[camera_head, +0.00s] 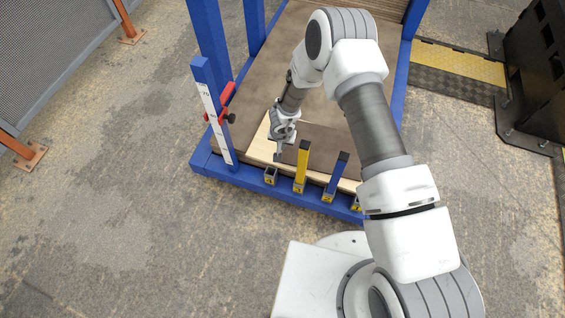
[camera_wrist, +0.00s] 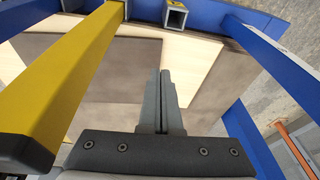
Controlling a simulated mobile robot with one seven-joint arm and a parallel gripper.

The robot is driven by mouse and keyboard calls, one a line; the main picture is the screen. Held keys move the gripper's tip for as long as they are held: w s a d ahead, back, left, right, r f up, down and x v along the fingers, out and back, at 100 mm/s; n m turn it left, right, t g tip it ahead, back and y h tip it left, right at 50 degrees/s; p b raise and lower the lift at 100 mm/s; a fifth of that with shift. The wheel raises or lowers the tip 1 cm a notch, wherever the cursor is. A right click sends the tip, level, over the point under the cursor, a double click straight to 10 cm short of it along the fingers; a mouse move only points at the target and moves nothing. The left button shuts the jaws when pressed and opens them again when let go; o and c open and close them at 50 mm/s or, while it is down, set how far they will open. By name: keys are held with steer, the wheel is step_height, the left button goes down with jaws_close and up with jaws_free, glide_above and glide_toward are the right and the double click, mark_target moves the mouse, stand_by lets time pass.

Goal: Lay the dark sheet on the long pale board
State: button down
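The long pale board (camera_head: 259,146) lies across the front of the blue rack on brown boards. In the wrist view, its bare pale strip (camera_wrist: 195,52) shows beyond and right of my fingers. The dark sheet (camera_head: 336,139) lies flat over much of the board, leaving pale strips at its left and front. It also shows left of my fingers in the wrist view (camera_wrist: 115,55). My gripper (camera_head: 278,157) points down over the bare left part of the board, beside the sheet's left edge. Its fingers (camera_wrist: 162,72) are together, with nothing visible between them. My arm hides part of the sheet's right side.
A yellow post (camera_head: 302,166) and a blue post (camera_head: 336,176) stand at the rack's front rail, close to my gripper. A scale post (camera_head: 213,120) with red clamps (camera_head: 227,101) stands at the left corner. Open floor lies left.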

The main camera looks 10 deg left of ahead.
mark_target(287, 158)
steer(key=shift+h, duration=0.4)
steer(key=shift+s+d+f+b, duration=0.15)
steer(key=shift+f+b, duration=0.9)
steer(key=shift+f, duration=0.95)
steer(key=shift+s+d+f+b, duration=0.2)
steer(key=shift+f+b, duration=0.8)
steer(key=shift+f, duration=1)
steer(key=shift+s+d+f+b, duration=0.15)
steer(key=shift+f+b, duration=0.9)
steer(key=shift+f, duration=0.95)
steer(key=shift+w+f, duration=0.1)
steer(key=shift+w+b, duration=0.65)
steer(key=shift+w, duration=1.2)
steer(key=shift+s+p, duration=0.5)
steer(key=shift+s, duration=0.7)
steer(key=w+p+v, duration=0.1)
steer(key=p+v, duration=0.4)
steer(key=v, duration=0.2)
steer(key=shift+w+r+p, duration=0.25)
steer(key=shift+p, duration=0.1)
